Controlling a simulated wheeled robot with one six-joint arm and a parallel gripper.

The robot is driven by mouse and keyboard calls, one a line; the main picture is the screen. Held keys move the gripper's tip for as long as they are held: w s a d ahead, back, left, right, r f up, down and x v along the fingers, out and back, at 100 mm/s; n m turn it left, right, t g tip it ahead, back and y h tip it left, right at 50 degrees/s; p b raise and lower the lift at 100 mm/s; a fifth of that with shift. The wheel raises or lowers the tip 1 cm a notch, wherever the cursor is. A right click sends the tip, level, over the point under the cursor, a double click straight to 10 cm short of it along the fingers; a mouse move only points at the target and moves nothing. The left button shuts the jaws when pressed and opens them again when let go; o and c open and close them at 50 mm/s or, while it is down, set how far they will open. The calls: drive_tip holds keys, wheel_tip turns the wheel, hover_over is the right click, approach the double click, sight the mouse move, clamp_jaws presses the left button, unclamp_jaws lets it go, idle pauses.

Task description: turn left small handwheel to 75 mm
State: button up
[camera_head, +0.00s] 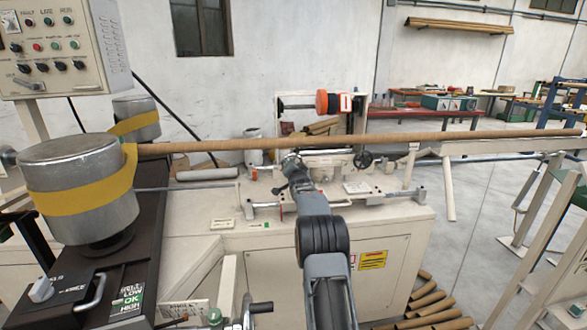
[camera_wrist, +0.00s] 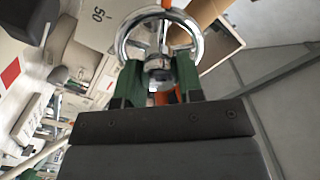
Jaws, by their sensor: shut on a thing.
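My gripper (camera_wrist: 160,75) is in the wrist view, with a green finger on each side of the hub of a chrome handwheel (camera_wrist: 122,42). The jaws are shut on this small handwheel. Its round rim stands beyond the fingertips, and an orange part shows behind the hub. A printed 50 (camera_wrist: 97,14) shows on the pale panel at upper left; no 75 mark is readable. In the head view my arm reaches over the middle of the cream machine (camera_head: 310,225), and it hides the gripped wheel.
A long brown tube (camera_head: 350,139) crosses above the machine top. A dark handwheel (camera_head: 363,159) is right of my arm. Yellow-banded metal drums (camera_head: 75,165) stand at left. Cardboard tubes (camera_head: 430,305) lie on the floor at lower right. A control box (camera_head: 55,45) is at upper left.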

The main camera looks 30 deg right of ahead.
drive_tip(key=o, duration=0.9)
drive_tip(key=b+v, duration=0.2)
drive_tip(key=v, duration=1.1)
drive_tip(key=shift+s+a, duration=0.2)
drive_tip(key=shift+s, duration=0.1)
drive_tip(key=shift+f, duration=0.1)
